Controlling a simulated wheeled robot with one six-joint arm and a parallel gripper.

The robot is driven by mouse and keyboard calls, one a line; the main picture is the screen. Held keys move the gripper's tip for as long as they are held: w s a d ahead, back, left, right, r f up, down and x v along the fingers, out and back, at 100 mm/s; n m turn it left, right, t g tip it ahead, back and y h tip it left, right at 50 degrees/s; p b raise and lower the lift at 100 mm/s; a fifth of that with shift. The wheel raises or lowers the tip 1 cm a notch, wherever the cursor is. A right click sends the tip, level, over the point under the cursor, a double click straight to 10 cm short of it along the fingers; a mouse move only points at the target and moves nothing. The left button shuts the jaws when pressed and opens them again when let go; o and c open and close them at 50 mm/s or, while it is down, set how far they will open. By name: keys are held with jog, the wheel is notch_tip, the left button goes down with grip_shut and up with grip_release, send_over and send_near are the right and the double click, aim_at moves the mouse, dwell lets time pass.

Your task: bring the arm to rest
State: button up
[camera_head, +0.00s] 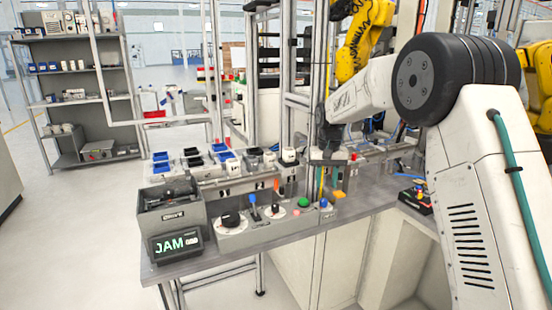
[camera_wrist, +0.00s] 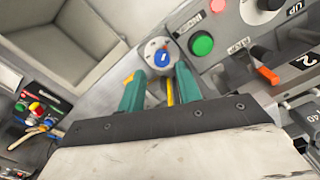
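My gripper (camera_head: 325,180) hangs over the front right part of the grey bench, at the right end of the control panel. In the wrist view its two green fingers (camera_wrist: 159,76) stand apart, with nothing held between them. A round blue switch (camera_wrist: 162,58) on a pale disc shows just beyond the fingertips; I cannot tell the exact height above it. A small yellow piece (camera_wrist: 170,92) shows between the fingers, lower down. My white arm reaches in from the right and hides part of the bench.
The control panel (camera_head: 240,238) carries a green button (camera_head: 303,203), black dials and upright levers. A grey bin with a "JAM" display (camera_head: 177,242) stands at the left. Small blue and black trays (camera_head: 195,160) line the back. A black button box (camera_head: 416,199) sits at the right.

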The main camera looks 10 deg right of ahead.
jog(key=s+r, duration=0.2)
jog(key=s, duration=1.4)
jog(key=s+r+n+t, duration=0.1)
jog(key=s+r, duration=0.2)
jog(key=s, duration=1.3)
jog(key=s+d+r, duration=0.1)
jog(key=s+r, duration=0.2)
jog(key=s, duration=1.3)
jog(key=shift+s+r+n+t, duration=0.2)
jog(key=shift+s+n+t, duration=0.05)
jog(key=shift+n+t, duration=0.05)
